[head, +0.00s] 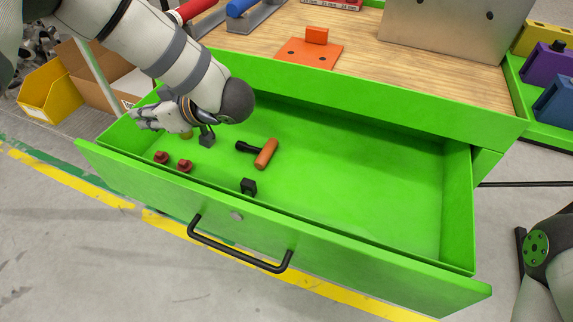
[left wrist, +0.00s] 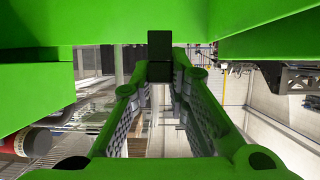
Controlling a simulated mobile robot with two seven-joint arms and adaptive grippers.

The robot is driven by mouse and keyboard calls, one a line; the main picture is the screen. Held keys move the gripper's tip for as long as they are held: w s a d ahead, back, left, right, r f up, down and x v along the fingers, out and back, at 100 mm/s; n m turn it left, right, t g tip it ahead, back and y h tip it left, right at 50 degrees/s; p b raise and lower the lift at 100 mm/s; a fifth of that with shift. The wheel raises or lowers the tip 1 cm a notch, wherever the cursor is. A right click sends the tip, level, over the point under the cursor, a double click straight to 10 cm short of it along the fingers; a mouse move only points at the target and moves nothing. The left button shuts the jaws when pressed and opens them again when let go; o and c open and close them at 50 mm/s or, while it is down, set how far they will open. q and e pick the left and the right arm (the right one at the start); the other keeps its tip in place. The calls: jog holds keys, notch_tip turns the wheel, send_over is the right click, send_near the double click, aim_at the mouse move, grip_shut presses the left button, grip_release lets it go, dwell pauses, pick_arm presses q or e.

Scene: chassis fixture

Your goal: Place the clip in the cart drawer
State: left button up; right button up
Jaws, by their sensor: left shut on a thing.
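The green cart drawer (head: 385,272) is pulled open, with its black handle at the front. In the head view the held thing cannot be made out. A dark grey clip-like piece (head: 207,137) shows just below my left wrist. A similar black piece (head: 248,186) lies near the drawer's front wall. My right gripper is out of view.
Above is a wooden worktop (head: 400,70) with an orange fixture (head: 308,53). Yellow (head: 55,90) and cardboard boxes stand at left.

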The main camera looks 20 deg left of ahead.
pick_arm(q)
jog(key=d+f, duration=0.3)
jog(key=d, duration=0.1)
jog(key=d+f+b, duration=0.1)
jog(key=d+f, duration=0.1)
jog(key=d, duration=0.2)
jog(key=d+f+b, duration=0.1)
jog(key=d+f, duration=0.2)
jog(key=d, duration=0.1)
jog(key=shift+s+d+f, duration=0.2)
jog(key=shift+d+f, duration=0.1)
jog(key=shift+d, duration=0.1)
jog(key=shift+d+f, duration=0.3)
jog(key=f, duration=0.2)
jog(key=f+b, duration=0.1)
jog(key=shift+d+f, duration=0.35)
jog(key=shift+f, duration=0.05)
jog(key=shift+r, duration=0.1)
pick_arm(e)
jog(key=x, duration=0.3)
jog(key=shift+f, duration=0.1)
